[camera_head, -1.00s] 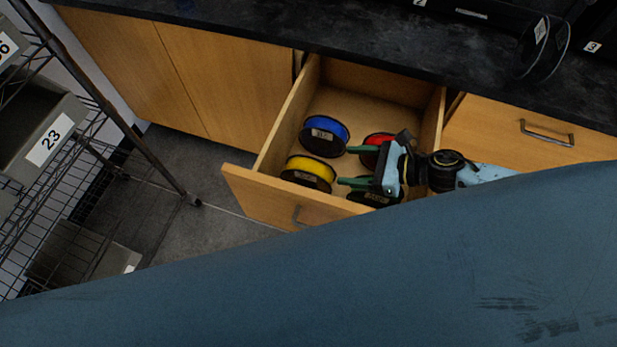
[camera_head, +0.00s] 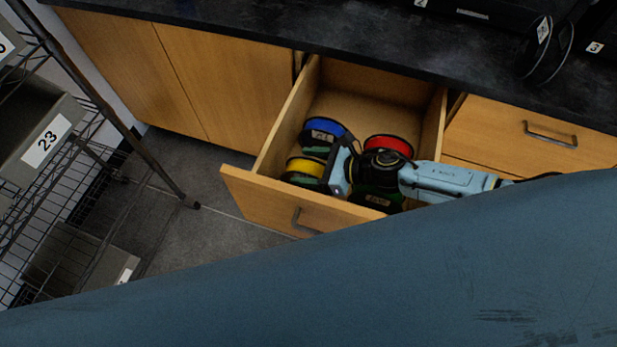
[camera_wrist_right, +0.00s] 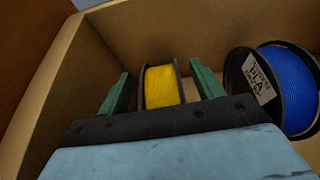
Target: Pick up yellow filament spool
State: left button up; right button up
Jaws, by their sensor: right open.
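The yellow filament spool (camera_head: 306,167) lies in the front left of the open drawer in the head view, partly covered by my right gripper. In the right wrist view the yellow spool (camera_wrist_right: 163,86) shows between the two green fingers of my right gripper (camera_wrist_right: 160,88). The fingers are open, one on either side of the spool, and I cannot tell whether they touch it. In the head view the right gripper (camera_head: 325,171) is over the spool's right side. My left gripper is not in view.
A blue spool (camera_head: 322,131) lies behind the yellow one, also in the right wrist view (camera_wrist_right: 288,88). A red spool (camera_head: 389,146) and a dark green spool (camera_head: 378,201) lie to the right. The drawer (camera_head: 265,207) walls stand close around. A wire shelf (camera_head: 100,105) is at left.

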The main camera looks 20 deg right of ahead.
grip_shut()
dwell(0.3)
jog(key=shift+r, duration=0.15)
